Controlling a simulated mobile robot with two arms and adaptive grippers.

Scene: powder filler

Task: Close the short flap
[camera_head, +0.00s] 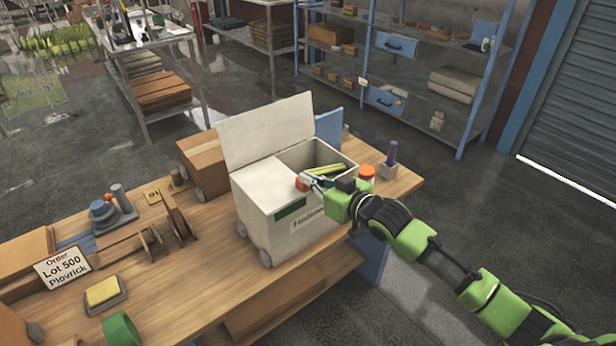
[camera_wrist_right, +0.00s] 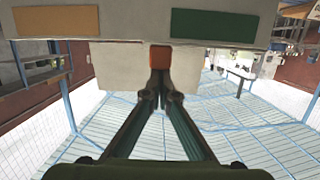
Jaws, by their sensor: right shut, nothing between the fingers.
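A white box (camera_head: 265,225) with a green label and dark lettering stands on the wooden table. A broad white flap (camera_head: 265,130) stands upright along its back. The left part of the top looks covered; the right part is open, with yellow-green items (camera_head: 323,170) inside. I cannot tell for sure which panel is the short flap. My right gripper (camera_head: 312,181) is shut and empty at the front of the opening, close to a small orange-red block (camera_head: 301,183). In the right wrist view the fingertips (camera_wrist_right: 160,82) are just below that block (camera_wrist_right: 160,58), against a white panel (camera_wrist_right: 118,68). My left gripper is out of view.
A cardboard box (camera_head: 203,162) stands behind left of the white box. A purple-topped item (camera_head: 391,160) and an orange-lidded jar (camera_head: 366,172) stand to the right. Table in front is mostly clear.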

